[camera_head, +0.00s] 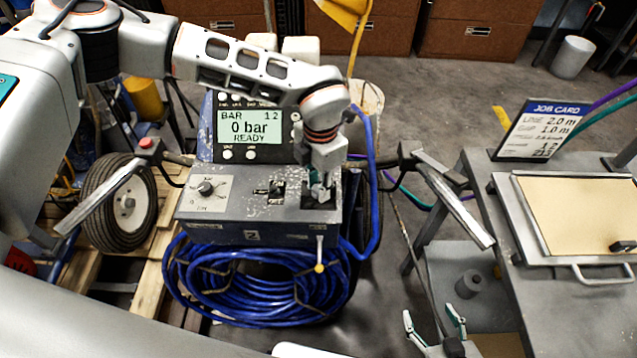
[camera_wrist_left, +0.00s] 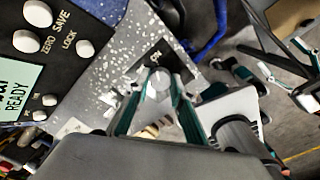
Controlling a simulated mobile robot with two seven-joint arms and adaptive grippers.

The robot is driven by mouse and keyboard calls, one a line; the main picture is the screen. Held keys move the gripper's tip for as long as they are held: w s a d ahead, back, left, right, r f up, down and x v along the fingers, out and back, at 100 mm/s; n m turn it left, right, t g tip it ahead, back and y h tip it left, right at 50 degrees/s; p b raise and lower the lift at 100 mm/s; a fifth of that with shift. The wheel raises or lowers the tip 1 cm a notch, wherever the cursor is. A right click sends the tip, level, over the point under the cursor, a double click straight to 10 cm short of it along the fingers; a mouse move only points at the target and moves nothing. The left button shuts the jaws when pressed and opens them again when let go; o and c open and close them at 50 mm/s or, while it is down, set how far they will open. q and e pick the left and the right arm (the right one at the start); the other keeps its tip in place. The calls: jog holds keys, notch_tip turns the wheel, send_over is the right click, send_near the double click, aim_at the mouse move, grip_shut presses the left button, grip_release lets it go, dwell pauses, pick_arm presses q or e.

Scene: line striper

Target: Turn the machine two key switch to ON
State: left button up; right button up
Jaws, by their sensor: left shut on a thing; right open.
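Machine two is a grey striper with a scuffed control panel (camera_head: 240,215) and a "2" on its front plate. Its key switch sits on a dark plate (camera_head: 311,200) at the panel's right side. My left gripper (camera_head: 321,193) points down onto it and hides most of it. The key's exact angle is unclear. My right gripper (camera_head: 435,325) is open and empty, low at the right, away from the machine.
The display (camera_head: 248,130) reads 0 bar, READY. A rotary knob (camera_head: 206,188) and a small toggle (camera_head: 275,188) sit left of my gripper. Handlebars (camera_head: 455,200) flank the panel. A blue hose coil (camera_head: 255,285) hangs below. A bench with a job card (camera_head: 541,130) stands right.

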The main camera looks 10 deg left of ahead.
pick_arm(q)
jog(key=shift+m, duration=0.3)
pick_arm(e)
jog(key=shift+r, duration=0.15)
jog(key=shift+w+r, duration=0.2)
jog(key=shift+r, duration=0.1)
pick_arm(q)
jog(key=o, duration=1.1)
pick_arm(e)
jog(key=shift+s+f, duration=0.1)
jog(key=shift+f, duration=0.05)
pick_arm(q)
jog(key=shift+r, duration=0.1)
pick_arm(e)
jog(key=shift+d+f, duration=0.1)
pick_arm(q)
notch_tip(320, 180, up, 12)
jog(key=shift+s, duration=0.15)
jog(key=shift+d, duration=0.1)
